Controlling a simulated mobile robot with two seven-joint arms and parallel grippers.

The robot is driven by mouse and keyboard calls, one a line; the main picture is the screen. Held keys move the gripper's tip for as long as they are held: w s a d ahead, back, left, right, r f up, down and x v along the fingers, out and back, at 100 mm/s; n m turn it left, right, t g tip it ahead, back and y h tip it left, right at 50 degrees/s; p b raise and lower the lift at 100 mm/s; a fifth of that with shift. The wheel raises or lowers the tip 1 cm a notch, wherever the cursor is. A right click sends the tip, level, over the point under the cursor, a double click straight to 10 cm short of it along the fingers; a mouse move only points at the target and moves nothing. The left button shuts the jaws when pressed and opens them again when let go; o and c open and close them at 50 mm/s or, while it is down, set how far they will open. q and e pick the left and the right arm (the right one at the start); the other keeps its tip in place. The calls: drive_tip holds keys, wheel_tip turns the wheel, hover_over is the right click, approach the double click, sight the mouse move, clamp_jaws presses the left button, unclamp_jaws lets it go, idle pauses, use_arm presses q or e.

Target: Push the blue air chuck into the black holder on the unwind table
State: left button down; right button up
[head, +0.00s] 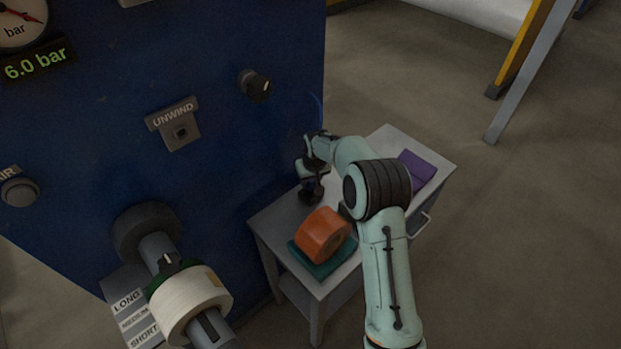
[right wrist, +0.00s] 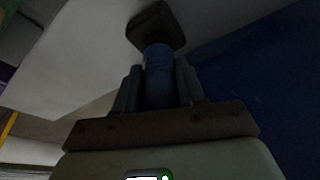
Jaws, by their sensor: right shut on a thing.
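My right gripper (head: 311,173) reaches over the small grey table (head: 270,222) and points down at its back left part. In the right wrist view its two fingers are shut on the blue air chuck (right wrist: 158,72), one on each side. The black holder (right wrist: 156,27) is right at the chuck's far end; I cannot tell how deep the chuck sits in it. In the head view the holder (head: 311,194) stands on the table under my gripper, and the chuck is mostly hidden there. My left gripper is not in view.
An orange roll (head: 324,235) lies on a teal pad (head: 322,262) close in front of the holder. A purple item (head: 417,169) lies at the table's right. The blue machine panel (head: 225,200) stands close on the left. A white roll (head: 190,302) sits on a shaft.

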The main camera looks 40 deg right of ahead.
drive_tip(key=shift+f, duration=0.55)
idle(0.5)
drive_tip(key=o, duration=1.2)
drive_tip(key=shift+o, duration=0.2)
drive_tip(key=shift+r, duration=0.1)
drive_tip(key=v, duration=1.3)
drive_tip(key=shift+b, duration=0.35)
drive_tip(key=shift+s+r, duration=0.1)
drive_tip(key=shift+s, duration=0.05)
